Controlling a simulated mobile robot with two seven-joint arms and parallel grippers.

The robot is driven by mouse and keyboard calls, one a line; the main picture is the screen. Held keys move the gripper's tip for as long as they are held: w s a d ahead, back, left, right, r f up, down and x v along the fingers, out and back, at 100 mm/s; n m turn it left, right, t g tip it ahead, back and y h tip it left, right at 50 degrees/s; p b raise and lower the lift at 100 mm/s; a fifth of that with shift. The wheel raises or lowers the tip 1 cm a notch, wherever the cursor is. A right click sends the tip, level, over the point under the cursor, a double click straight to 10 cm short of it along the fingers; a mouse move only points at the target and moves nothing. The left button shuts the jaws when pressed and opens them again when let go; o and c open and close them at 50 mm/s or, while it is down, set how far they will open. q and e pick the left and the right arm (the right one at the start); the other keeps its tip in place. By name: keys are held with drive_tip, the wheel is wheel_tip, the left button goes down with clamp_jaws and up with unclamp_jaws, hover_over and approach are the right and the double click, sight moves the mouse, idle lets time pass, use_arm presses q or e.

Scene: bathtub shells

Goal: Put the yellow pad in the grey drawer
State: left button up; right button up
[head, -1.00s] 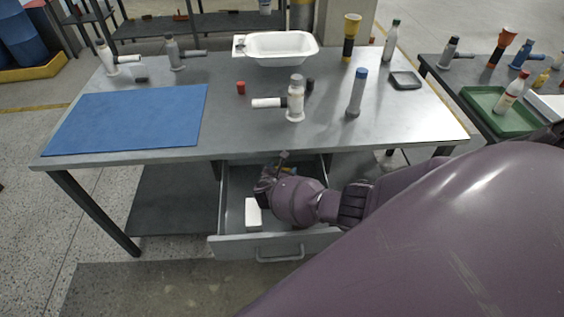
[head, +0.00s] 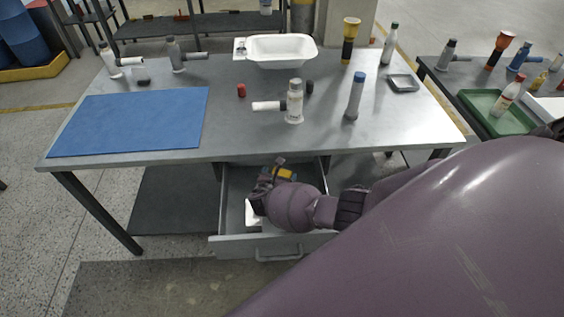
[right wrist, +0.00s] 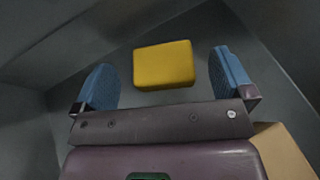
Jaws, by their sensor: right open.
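The yellow pad (right wrist: 164,65) shows in the right wrist view as a small block inside the grey drawer, apparently on its floor. In the head view a bit of yellow (head: 285,174) shows beside my right gripper. The grey drawer (head: 290,246) is pulled out under the table. My right gripper (head: 270,178) is inside the drawer opening. In the right wrist view its two blue-padded fingers (right wrist: 165,80) are wide apart, with the pad just beyond and between them, apart from both. My left gripper is not in view.
A white block (head: 252,214) lies in the drawer near its front left, partly hidden by my right wrist. The table (head: 230,130) above holds a blue mat (head: 130,120), a white tub (head: 282,48) and several bottles. The table edge overhangs the drawer's back.

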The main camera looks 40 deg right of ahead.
drive_tip(key=p+v, duration=0.2)
drive_tip(key=v, duration=0.1)
drive_tip(key=shift+s+a+r, duration=0.1)
drive_tip(key=shift+a+r, duration=0.05)
drive_tip(key=shift+r, duration=0.1)
drive_tip(key=shift+s+a, duration=0.25)
drive_tip(key=shift+a, duration=0.1)
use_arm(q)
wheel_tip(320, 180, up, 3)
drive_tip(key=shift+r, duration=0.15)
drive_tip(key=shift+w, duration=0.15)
